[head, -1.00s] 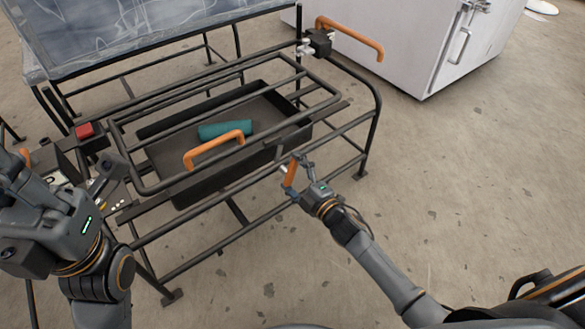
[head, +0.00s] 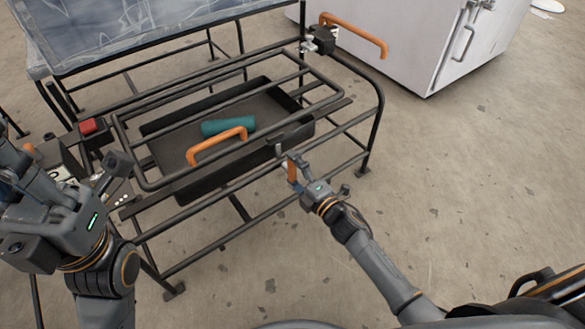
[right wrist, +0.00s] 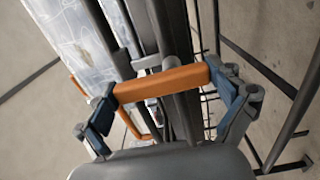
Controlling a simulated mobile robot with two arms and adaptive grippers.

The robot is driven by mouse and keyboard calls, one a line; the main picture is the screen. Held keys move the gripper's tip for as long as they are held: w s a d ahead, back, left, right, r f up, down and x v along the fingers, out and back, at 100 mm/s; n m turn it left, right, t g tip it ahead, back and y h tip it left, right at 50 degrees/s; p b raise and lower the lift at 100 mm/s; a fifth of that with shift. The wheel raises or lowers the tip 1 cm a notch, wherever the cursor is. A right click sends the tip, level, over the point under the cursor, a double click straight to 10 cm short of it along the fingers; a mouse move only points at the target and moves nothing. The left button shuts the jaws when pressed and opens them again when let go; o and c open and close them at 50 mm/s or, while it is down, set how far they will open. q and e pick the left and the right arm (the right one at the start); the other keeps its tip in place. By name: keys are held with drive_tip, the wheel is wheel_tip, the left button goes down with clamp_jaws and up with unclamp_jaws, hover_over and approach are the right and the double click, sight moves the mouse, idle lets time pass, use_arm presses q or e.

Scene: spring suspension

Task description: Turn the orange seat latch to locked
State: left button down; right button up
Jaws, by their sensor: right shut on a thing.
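The orange seat latch (head: 292,172) is on the near side of the black seat frame (head: 206,219), below its front rail. In the head view it stands nearly upright, partly hidden by my right gripper (head: 294,178). In the right wrist view the orange bar (right wrist: 162,82) lies between the blue-padded fingers of my right gripper (right wrist: 166,97), which is shut on it. My left gripper (head: 22,170) is at the left edge, away from the latch. Its fingertips are too unclear to tell open from shut.
A dark tray (head: 184,191) with a teal roll (head: 228,126) sits inside the frame. A white cabinet (head: 425,50) stands behind right. The floor at right is clear.

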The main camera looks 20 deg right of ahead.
drive_tip(key=shift+a, duration=0.1)
drive_tip(key=o, duration=0.8)
drive_tip(key=v, duration=1.2)
